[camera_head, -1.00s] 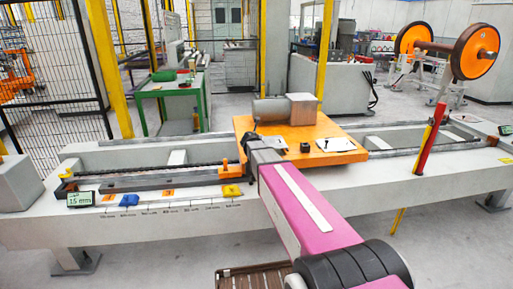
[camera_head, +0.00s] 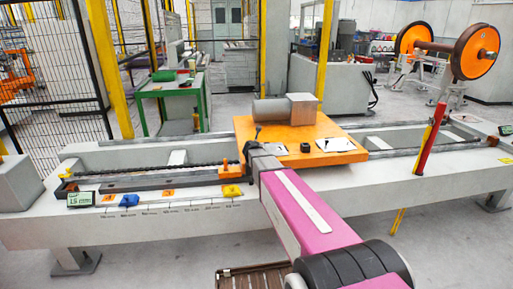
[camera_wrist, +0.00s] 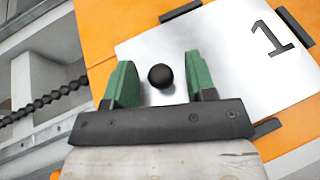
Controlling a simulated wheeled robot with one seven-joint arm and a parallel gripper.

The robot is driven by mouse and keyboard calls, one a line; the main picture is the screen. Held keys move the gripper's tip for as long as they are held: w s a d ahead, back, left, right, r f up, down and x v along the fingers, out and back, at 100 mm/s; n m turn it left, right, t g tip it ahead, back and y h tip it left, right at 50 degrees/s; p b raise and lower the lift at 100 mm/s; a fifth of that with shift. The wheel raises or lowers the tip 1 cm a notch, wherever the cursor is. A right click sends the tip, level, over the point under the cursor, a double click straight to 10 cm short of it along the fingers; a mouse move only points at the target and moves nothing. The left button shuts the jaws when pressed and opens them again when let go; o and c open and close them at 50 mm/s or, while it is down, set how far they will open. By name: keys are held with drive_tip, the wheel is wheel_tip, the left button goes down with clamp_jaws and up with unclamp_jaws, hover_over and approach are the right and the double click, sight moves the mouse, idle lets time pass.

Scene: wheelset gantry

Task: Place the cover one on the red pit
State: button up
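Cover one (camera_wrist: 228,58) is a silver-white plate with a black "1" and a round black knob (camera_wrist: 160,76). It lies on the orange platform (camera_wrist: 110,28). My gripper (camera_wrist: 160,85) is open, with its green fingers on either side of the knob and a gap to it on both sides. In the head view my gripper (camera_head: 257,141) is over the left part of the orange platform (camera_head: 345,158), and my arm hides most of the cover there. I cannot make out a red pit in either view.
A second white plate (camera_head: 336,145) and a small black block (camera_head: 305,148) are on the platform. A grey motor (camera_head: 285,109) stands behind. A red and yellow post (camera_head: 432,138) rises at the right. Blue (camera_head: 128,198) and yellow (camera_head: 232,191) pieces sit on the beam's front edge.

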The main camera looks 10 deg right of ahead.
idle(0.3)
drive_tip(key=shift+s+r, duration=0.15)
drive_tip(key=v, duration=1.1)
drive_tip(key=shift+s, duration=0.35)
drive_tip(key=s+d+f+m+g, duration=0.55)
drive_tip(key=s+f+m, duration=0.55)
drive_tip(key=m, duration=0.5)
drive_tip(key=s+a+f+m+g+y, duration=0.1)
drive_tip(key=s+f+m+g+y, duration=0.1)
drive_tip(key=s+m, duration=0.5)
drive_tip(key=s+a+f+m+g+y, duration=0.1)
drive_tip(key=s+f+m+g+y, duration=0.1)
drive_tip(key=s+m+g, duration=0.3)
drive_tip(key=shift+s+a+f+m, duration=0.15)
drive_tip(key=shift+s+f+m, duration=0.7)
drive_tip(key=shift+s+m, duration=1.2)
drive_tip(key=shift+w, duration=0.2)
